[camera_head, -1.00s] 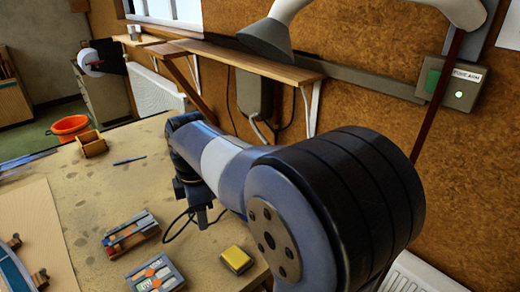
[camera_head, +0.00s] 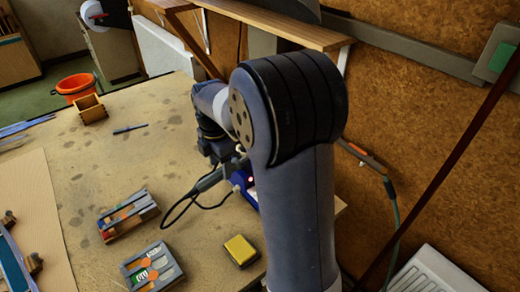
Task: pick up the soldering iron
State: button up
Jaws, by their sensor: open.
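A slim tool with an orange-red band and a teal cord, which may be the soldering iron (camera_head: 362,155), shows right of my arm, beyond the bench edge. My arm hides its left end, and I cannot tell what it rests on. My gripper (camera_head: 226,162) hangs over the right part of the bench, left of that tool and apart from it. It is open, though its fingers are small and dark here. A blue box with a red light (camera_head: 248,188) stands just below it, partly behind my arm. A dark looped cable (camera_head: 180,208) lies beside it.
The workbench (camera_head: 140,165) holds a yellow block (camera_head: 240,250), two small trays of parts (camera_head: 128,215) (camera_head: 152,268), a wooden box (camera_head: 91,108) and a thin dark tool (camera_head: 130,129). A wooden shelf (camera_head: 275,22) runs along the cork wall. The bench's middle is clear.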

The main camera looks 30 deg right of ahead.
jog(key=shift+s+d+f+p, duration=0.15)
jog(key=shift+f+p, duration=0.15)
jog(key=shift+f, duration=1.65)
jog(key=shift+c, duration=0.5)
grip_shut()
